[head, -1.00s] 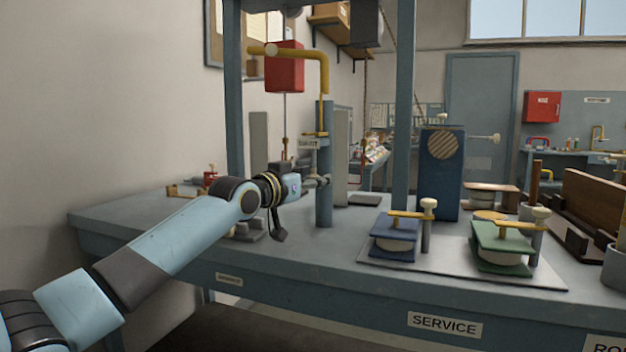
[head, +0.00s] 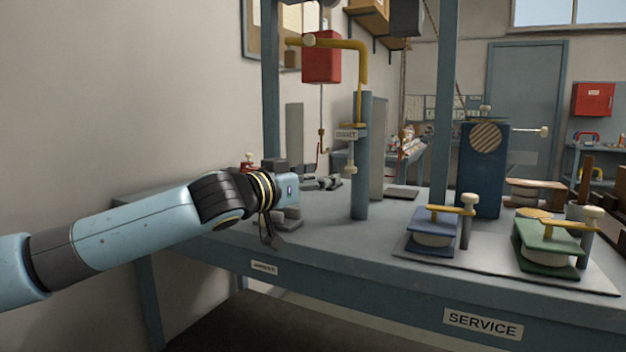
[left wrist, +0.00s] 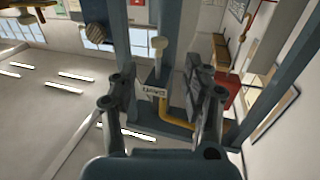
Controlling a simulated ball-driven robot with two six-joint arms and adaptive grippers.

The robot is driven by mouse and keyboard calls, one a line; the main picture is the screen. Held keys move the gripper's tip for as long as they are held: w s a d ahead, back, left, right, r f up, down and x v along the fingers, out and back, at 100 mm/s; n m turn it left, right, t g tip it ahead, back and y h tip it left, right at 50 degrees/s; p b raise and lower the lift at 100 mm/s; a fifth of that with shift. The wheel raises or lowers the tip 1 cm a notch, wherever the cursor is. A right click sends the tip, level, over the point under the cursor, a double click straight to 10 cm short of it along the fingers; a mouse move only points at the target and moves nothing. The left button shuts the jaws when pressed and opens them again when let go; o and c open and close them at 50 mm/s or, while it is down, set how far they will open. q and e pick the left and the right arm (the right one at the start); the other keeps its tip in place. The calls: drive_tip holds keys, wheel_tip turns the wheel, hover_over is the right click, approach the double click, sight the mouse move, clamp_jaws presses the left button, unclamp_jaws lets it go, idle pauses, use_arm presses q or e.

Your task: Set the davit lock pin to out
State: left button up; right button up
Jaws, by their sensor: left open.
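My left gripper (head: 338,182) is open and empty, left of the post and apart from the knob. I cannot tell how far the pin is seated. My right gripper is not in view.
A bench upright (head: 271,90) stands behind my gripper. A blue housing (head: 482,170) and blue (head: 431,221) and green (head: 546,241) clamp units stand to the right. The bench (head: 320,255) is clear in front of the post.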

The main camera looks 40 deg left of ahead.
use_arm(q)
drive_tip(key=shift+s, duration=0.65)
